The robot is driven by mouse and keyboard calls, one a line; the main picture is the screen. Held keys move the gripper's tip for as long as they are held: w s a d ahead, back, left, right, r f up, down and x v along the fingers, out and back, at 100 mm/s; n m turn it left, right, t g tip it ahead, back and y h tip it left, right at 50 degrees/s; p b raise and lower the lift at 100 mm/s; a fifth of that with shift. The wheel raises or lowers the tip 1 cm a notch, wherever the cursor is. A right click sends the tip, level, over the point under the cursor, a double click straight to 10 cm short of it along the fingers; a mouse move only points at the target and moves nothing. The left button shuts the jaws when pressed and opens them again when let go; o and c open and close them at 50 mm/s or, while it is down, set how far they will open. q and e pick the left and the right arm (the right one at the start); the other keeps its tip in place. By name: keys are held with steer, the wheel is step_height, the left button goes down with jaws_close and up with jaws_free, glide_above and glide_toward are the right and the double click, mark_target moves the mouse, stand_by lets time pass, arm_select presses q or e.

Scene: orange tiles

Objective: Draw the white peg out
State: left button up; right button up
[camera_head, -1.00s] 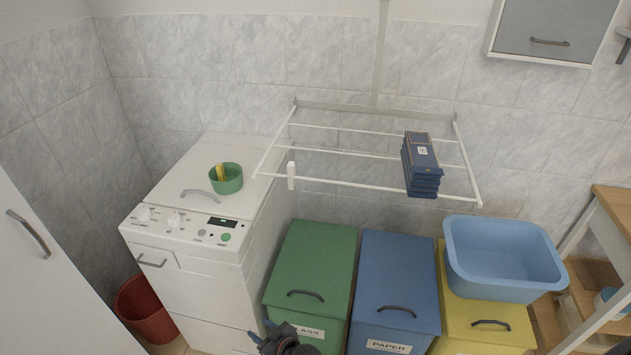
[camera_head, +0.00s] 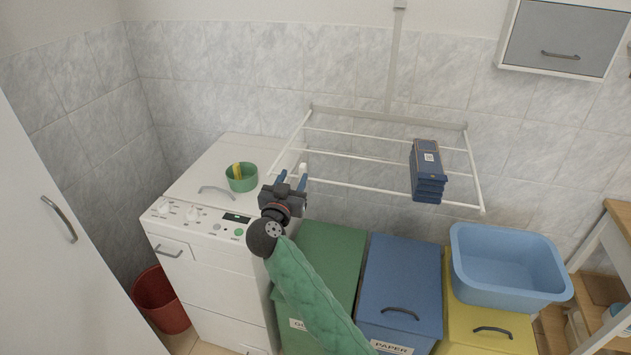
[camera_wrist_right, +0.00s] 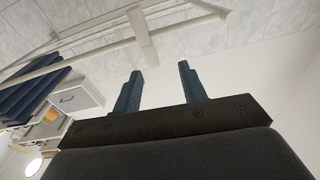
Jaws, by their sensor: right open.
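The white peg (camera_head: 303,169) sits on the front rod of the wall-mounted drying rack (camera_head: 375,189), near its left end. In the head view its lower part is hidden behind my right gripper (camera_head: 291,178). In the right wrist view the peg (camera_wrist_right: 141,27) shows as a white block across the rod, beyond the fingertips and a little left of the gap between them. My right gripper (camera_wrist_right: 159,72) is open and empty, with its blue fingers pointing towards the rack and apart from the peg. My left gripper is not in view.
A white washing machine (camera_head: 185,252) stands left with a green bowl (camera_head: 242,178) holding something yellow. Dark blue folded items (camera_head: 426,172) hang over the rack's right side. Below are green, blue (camera_head: 401,265) and yellow bins, with a blue tub (camera_head: 508,264) on the yellow one.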

mark_target(304, 164)
steer(key=w, duration=0.1)
steer(key=w+d+p, duration=0.1)
steer(key=g, duration=0.1)
steer(key=shift+w+d+r, duration=0.15)
steer(key=shift+w+r, duration=0.25)
steer(key=shift+w+d+r+p, duration=0.1)
steer(key=shift+w+d+p, duration=0.1)
steer(key=shift+p, duration=0.2)
steer(key=x, duration=0.1)
steer(key=p+x, duration=0.1)
steer(key=x, duration=0.1)
steer(key=shift+w+d+p, duration=0.15)
steer(key=shift+d+p, duration=0.15)
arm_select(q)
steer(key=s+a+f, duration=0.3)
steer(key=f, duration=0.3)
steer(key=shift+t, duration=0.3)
arm_select(e)
steer(key=shift+w+d+f, duration=0.1)
steer(key=shift+w+f, duration=0.15)
steer(key=shift+w, duration=0.1)
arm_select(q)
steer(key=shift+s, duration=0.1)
arm_select(e)
steer(key=shift+c, duration=0.4)
jaws_close()
